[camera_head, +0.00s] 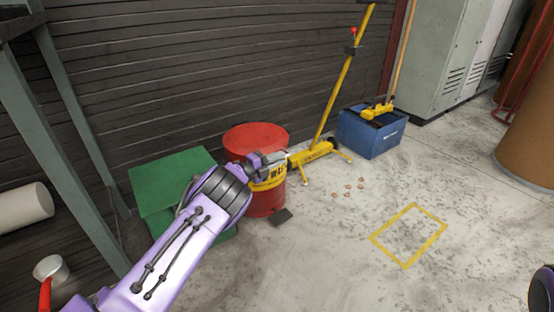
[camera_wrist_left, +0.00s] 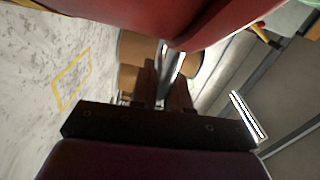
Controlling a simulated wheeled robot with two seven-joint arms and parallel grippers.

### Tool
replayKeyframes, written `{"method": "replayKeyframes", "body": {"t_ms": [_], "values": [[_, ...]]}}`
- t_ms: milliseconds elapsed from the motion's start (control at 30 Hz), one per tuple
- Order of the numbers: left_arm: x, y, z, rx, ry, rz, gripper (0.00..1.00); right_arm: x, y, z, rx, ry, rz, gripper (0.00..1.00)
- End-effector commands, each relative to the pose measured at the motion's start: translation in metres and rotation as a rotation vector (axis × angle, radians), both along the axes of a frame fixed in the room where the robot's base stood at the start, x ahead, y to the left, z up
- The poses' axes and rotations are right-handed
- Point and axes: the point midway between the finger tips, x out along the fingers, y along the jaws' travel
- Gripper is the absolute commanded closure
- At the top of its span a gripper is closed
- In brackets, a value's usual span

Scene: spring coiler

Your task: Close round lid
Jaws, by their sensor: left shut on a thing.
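A red drum (camera_head: 266,204) with a yellow label band stands by the dark wall. Its round red lid (camera_head: 255,138) shows as a flat disc over the top; I cannot tell how tightly it sits. My left gripper (camera_head: 287,158) is at the drum's right side, just below the lid's edge. In the left wrist view the fingers (camera_wrist_left: 166,82) are close together at a thin grey metal piece (camera_wrist_left: 169,58) beside a red surface. The gripper is shut on this piece, which seems to belong to the lid. My forearm hides the drum's lower left.
A green box (camera_head: 168,178) stands left of the drum. A yellow lifting stand (camera_head: 316,152) and a blue box (camera_head: 368,135) are to its right. Small copper-coloured pieces lie on the floor. A yellow square (camera_head: 427,242) marks open floor at right.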

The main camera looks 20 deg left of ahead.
Motion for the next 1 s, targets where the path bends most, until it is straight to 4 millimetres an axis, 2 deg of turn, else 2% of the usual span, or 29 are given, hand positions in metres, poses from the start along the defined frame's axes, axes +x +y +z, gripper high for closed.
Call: {"method": "replayKeyframes", "body": {"t_ms": [33,133,167,200,733,867,1000], "values": [[-0.003,0.002,-0.008,0.002,0.015,0.003,1.0,0.0,0.0,-0.001,0.0,0.0,0.0,0.0],[-0.003,0.001,-0.009,0.003,0.017,0.003,1.0,0.0,0.0,-0.001,0.0,0.0,0.0,0.0],[-0.003,0.001,-0.009,0.003,0.017,0.003,0.75,0.0,0.0,-0.001,0.0,0.0,0.0,0.0],[-0.003,0.001,-0.009,0.002,0.018,0.003,0.63,0.0,0.0,-0.001,0.0,0.001,0.0,0.0],[-0.001,-0.001,0.001,0.001,0.007,-0.002,0.63,0.0,0.0,0.003,0.0,0.0,0.0,0.0],[0.0,0.001,0.023,0.001,0.006,-0.001,0.63,0.0,0.0,0.013,0.0,0.0,0.0,0.0],[0.002,0.005,0.057,0.002,0.003,0.0,0.63,0.0,0.0,0.024,0.0,0.001,0.0,0.0]]}}
